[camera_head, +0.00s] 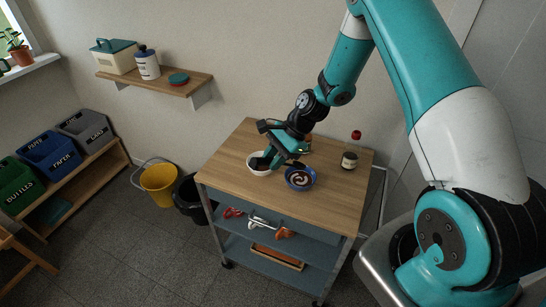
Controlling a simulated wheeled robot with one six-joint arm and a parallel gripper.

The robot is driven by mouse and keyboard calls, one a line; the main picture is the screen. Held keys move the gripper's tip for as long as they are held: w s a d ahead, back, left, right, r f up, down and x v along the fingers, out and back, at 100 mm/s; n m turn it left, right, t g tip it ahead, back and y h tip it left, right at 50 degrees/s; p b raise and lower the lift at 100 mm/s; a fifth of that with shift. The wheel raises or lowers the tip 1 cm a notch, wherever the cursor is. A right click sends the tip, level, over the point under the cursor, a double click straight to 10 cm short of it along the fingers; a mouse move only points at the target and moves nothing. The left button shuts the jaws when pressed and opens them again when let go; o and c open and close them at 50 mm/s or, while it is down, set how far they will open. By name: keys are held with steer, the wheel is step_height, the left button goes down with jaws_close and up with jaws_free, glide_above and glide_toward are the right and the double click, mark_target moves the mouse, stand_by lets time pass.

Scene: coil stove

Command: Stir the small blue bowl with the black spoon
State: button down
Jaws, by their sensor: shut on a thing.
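The small blue bowl (289,186) stands on the wooden top of the cart and holds dark contents with a pale swirl. A white bowl (250,169) stands to its left. My gripper (272,157) is low over the cart top, above the white bowl and up and left of the blue bowl. It is shut on a dark thing that looks like the black spoon, whose lower end shows against the white bowl. The gripper hides most of the spoon, and I cannot tell whether its tip touches the bowl.
A bottle with a red cap (350,160) stands at the cart's back right. The cart top (320,215) is clear in front. Lower shelves hold red-handled and orange items. A wall shelf (190,87), yellow bucket (159,184) and black bin (188,196) are left.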

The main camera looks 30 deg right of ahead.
step_height(320, 180, down, 7)
steer(key=d+b, duration=0.1)
steer(key=b, duration=0.3)
steer(key=shift+w+d+b, duration=0.15)
steer(key=shift+d+b, duration=0.1)
steer(key=shift+b, duration=0.05)
steer(key=shift+a, duration=0.1)
steer(key=shift+s+a+p, duration=0.25)
steer(key=shift+a+p, duration=0.05)
steer(key=shift+p, duration=0.95)
stand_by(0.5)
